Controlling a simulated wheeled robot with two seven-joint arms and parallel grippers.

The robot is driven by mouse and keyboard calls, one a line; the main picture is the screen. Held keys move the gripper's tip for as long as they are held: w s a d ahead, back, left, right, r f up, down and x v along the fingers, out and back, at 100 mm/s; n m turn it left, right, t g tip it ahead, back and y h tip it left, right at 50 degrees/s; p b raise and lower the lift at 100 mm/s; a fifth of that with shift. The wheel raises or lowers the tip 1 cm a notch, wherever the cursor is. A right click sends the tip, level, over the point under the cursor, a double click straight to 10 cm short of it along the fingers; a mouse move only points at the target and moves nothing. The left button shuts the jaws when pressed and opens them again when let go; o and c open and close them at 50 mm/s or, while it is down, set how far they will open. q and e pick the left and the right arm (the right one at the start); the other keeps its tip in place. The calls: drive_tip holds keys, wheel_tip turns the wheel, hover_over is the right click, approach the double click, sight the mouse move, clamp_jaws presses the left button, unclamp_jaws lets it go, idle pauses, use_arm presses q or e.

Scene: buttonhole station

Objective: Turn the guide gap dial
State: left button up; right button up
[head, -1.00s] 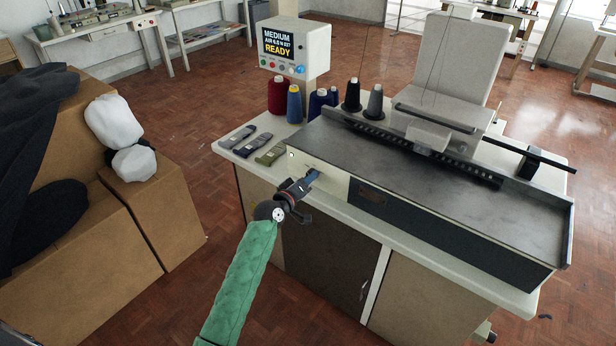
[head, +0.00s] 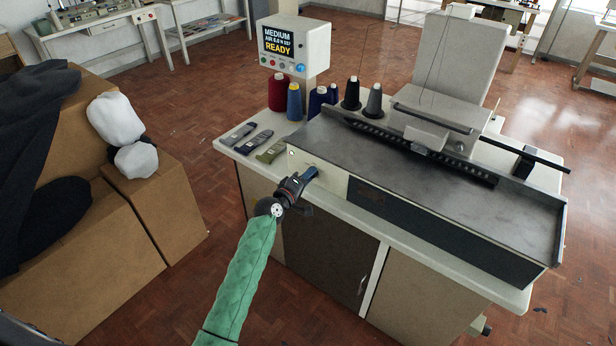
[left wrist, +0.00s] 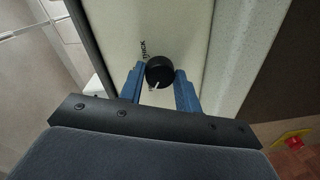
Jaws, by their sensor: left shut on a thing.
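The guide gap dial (left wrist: 160,72) is a round black knob with a white pointer line, on the cream front panel (left wrist: 120,35) of the machine. Part of a printed label, reading "THICK", shows beside it in the left wrist view. My left gripper (head: 310,174) is at this panel in the head view, and its blue fingers (left wrist: 160,88) are shut on the dial, one on each side. In the head view the gripper hides the dial. My right gripper is in neither view.
The machine's grey bed (head: 440,175) stretches right of the panel. Several folded fabric pieces (head: 254,145) lie on the white tabletop, near thread cones (head: 278,95). A control box (head: 293,45) reads "MEDIUM" and "READY". Cardboard boxes (head: 150,215) stand at left, with open floor between.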

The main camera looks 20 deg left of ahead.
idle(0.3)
use_arm(q)
drive_tip(key=o, duration=1)
drive_tip(key=shift+b+v, duration=0.9)
drive_tip(key=shift+v, duration=3.05)
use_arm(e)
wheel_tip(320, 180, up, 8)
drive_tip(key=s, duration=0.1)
use_arm(q)
drive_tip(key=shift+w, duration=0.1)
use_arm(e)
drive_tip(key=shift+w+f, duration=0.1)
